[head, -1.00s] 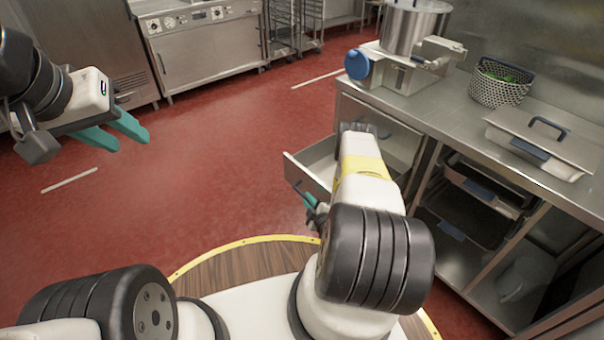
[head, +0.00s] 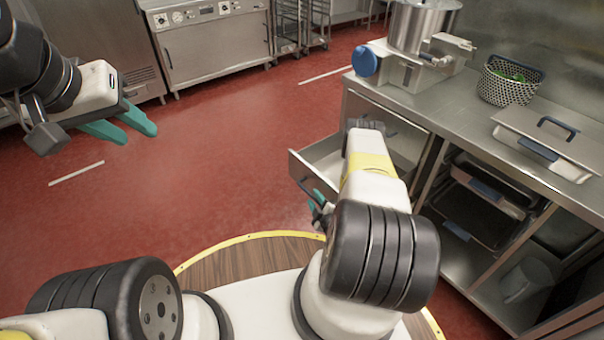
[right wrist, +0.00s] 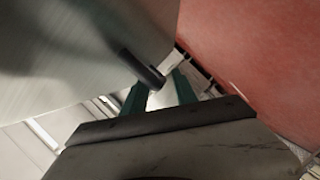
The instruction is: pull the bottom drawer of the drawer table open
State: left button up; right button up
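The drawer table (head: 390,108) is a steel counter at the right of the head view. One drawer (head: 318,160) stands part way out of its left end, its inside showing. My arm hides part of it, so I cannot tell its level. My right gripper (head: 318,202) is low at the drawer's front. In the right wrist view its teal fingers (right wrist: 160,85) are apart, with the end of a dark handle bar (right wrist: 143,68) by their tips; firm contact cannot be seen. My left gripper (head: 128,128) is open and empty over the floor.
On the counter stand a steel kettle (head: 420,28), a basket with green contents (head: 507,82) and a lidded pan (head: 548,140). Open shelves with trays (head: 478,212) are below. Red floor (head: 225,150) is clear left of the drawer.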

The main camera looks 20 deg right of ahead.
jog(key=v, duration=0.6)
dwell(0.4)
